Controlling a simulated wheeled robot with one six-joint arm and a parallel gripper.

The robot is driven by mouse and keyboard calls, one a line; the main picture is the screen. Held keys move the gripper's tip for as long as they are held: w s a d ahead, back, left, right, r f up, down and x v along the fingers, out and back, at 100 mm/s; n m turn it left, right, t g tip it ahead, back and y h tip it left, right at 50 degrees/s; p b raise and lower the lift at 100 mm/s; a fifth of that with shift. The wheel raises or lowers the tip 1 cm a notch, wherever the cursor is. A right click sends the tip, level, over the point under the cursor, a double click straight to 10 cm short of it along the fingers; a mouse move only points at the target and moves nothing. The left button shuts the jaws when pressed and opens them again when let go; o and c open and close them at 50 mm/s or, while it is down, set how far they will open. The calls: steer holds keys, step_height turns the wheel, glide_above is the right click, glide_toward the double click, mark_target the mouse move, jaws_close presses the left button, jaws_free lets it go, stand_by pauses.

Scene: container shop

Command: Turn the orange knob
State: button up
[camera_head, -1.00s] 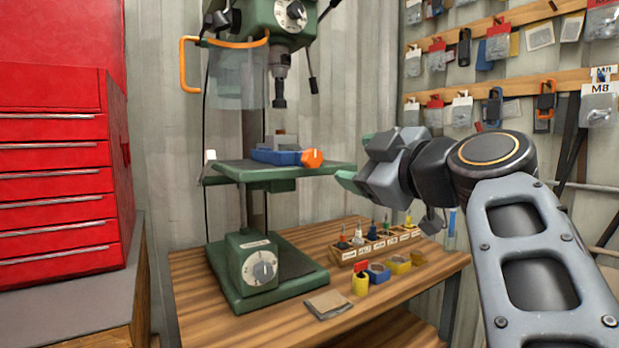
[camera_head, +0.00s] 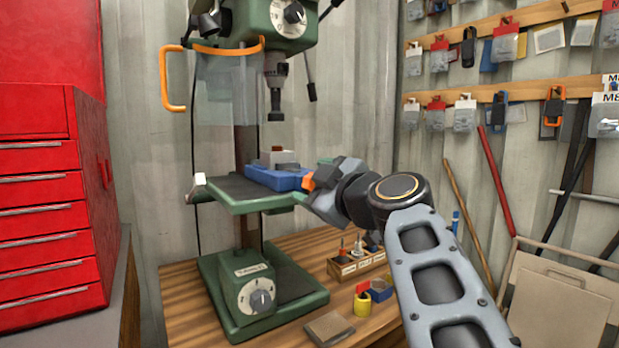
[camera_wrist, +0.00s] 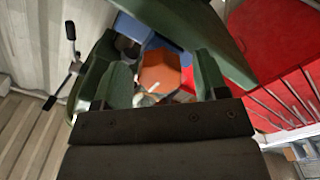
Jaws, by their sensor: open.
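The orange knob (camera_head: 308,182) is on the right end of a blue vise (camera_head: 277,177) on the green drill press table (camera_head: 240,193). In the head view my gripper (camera_head: 316,186) is at the right of the knob and partly covers it. In the wrist view the orange knob (camera_wrist: 160,72) shows between the two green fingers of my gripper (camera_wrist: 165,85), which are apart. The blue vise (camera_wrist: 150,35) is behind the knob there. I cannot tell from these views whether a finger touches the knob.
The drill chuck (camera_head: 275,85) hangs above the vise, with a clear guard (camera_head: 225,90) at its left. On the wooden bench (camera_head: 190,300) below are a bit holder (camera_head: 350,266) and small coloured pots (camera_head: 362,302). A red cabinet (camera_head: 45,215) stands at the left.

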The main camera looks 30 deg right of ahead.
steer(key=shift+c, duration=0.5)
steer(key=c, duration=0.8)
